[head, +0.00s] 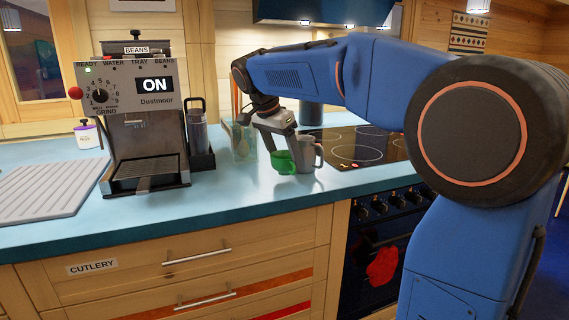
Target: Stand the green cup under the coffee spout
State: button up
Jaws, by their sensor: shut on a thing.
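The green cup (282,163) is at the counter right of the coffee machine, by the hob's near left corner. My gripper (283,150) reaches down from above and is shut on the green cup. I cannot tell whether the cup's base touches the counter. A grey mug (306,152) stands just right of the green cup, close to my gripper. The coffee machine (141,125) stands at the left with its display reading ON. Its spout (134,121) is above a bare drip tray (146,172).
A dark holder with a jug (197,130) stands right of the machine. A ribbed drainer (50,190) and white pot (87,134) are left. The front counter (215,195) between machine and cup is clear.

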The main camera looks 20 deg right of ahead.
jog(key=shift+f, duration=0.95)
jog(key=shift+f, duration=0.15)
jog(key=o, duration=1.1)
jog(key=shift+o, duration=0.2)
jog(key=v, duration=1.2)
jog(key=shift+s, duration=0.2)
